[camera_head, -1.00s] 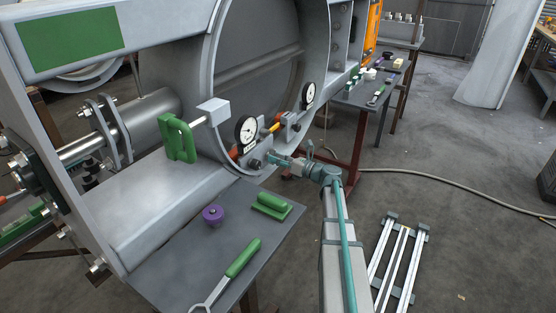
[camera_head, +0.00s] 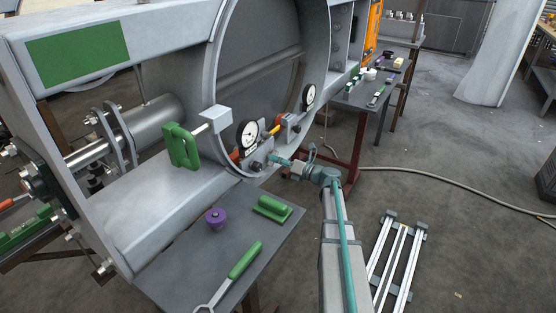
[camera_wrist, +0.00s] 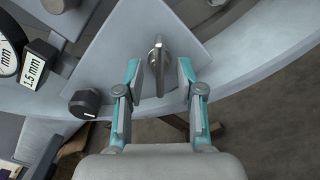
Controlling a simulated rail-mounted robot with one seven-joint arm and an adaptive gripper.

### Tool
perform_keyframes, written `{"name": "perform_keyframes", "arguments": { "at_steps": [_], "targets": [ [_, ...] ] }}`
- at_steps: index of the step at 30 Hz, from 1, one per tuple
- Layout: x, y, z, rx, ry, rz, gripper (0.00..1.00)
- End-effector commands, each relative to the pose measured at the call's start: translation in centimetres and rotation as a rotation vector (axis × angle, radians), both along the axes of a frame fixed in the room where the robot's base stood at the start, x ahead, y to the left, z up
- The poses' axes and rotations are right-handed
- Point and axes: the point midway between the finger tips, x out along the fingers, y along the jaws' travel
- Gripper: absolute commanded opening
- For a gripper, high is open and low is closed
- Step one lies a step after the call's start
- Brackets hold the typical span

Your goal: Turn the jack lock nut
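A small flat metal piece (camera_wrist: 158,62), which looks like the jack lock nut, stands out edge-on from a grey plate in the wrist view. My gripper (camera_wrist: 160,78) is open, with one teal-backed finger on each side of this piece. A gap shows on both sides, so the fingers do not appear to touch it. In the head view my gripper (camera_head: 275,158) is at the lower rim of the large ring, just below the gauges. The nut is too small to make out there.
A black knob (camera_wrist: 85,103) sits left of my fingers, near a block marked 1.5 mm (camera_wrist: 38,68). Dial gauges (camera_head: 248,134) stand close by. The grey table (camera_head: 190,265) holds a purple knob (camera_head: 215,217), a green-handled block (camera_head: 271,208) and a green-handled wrench (camera_head: 244,260).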

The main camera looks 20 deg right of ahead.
Motion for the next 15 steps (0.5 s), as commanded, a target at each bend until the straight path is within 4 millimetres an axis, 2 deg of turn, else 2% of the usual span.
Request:
{"name": "perform_keyframes", "arguments": {
  "at_steps": [15],
  "targets": [
    [-0.80, -0.44, 0.03, -0.002, 0.001, 0.000, 0.37]
  ]
}}
